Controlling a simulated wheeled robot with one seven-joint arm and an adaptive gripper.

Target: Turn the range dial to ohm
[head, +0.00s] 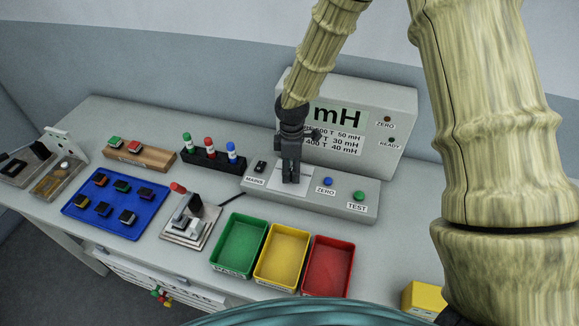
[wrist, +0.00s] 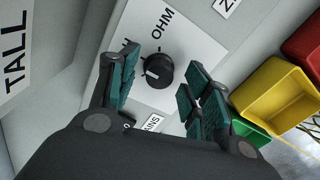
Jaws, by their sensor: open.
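The range dial (wrist: 158,70) is a round black knob with a short white mark, on a white plate (wrist: 185,28) in the wrist view. The word OHM is printed beside it toward the top; another label near the left finger is partly hidden. The dial's mark points toward the lower left, away from OHM. My gripper (wrist: 162,76) is open, with one teal-padded finger on each side of the dial; I cannot tell whether either touches it. In the head view my gripper (head: 290,178) points down over the white plate (head: 303,187) and hides the dial.
The meter's upright panel (head: 400,105) stands close behind my gripper, its display reading mH. A blue ZERO button (head: 327,182) and a green TEST button (head: 358,196) are to the right. Green (head: 220,266), yellow (head: 262,278) and red (head: 308,287) trays stand in front.

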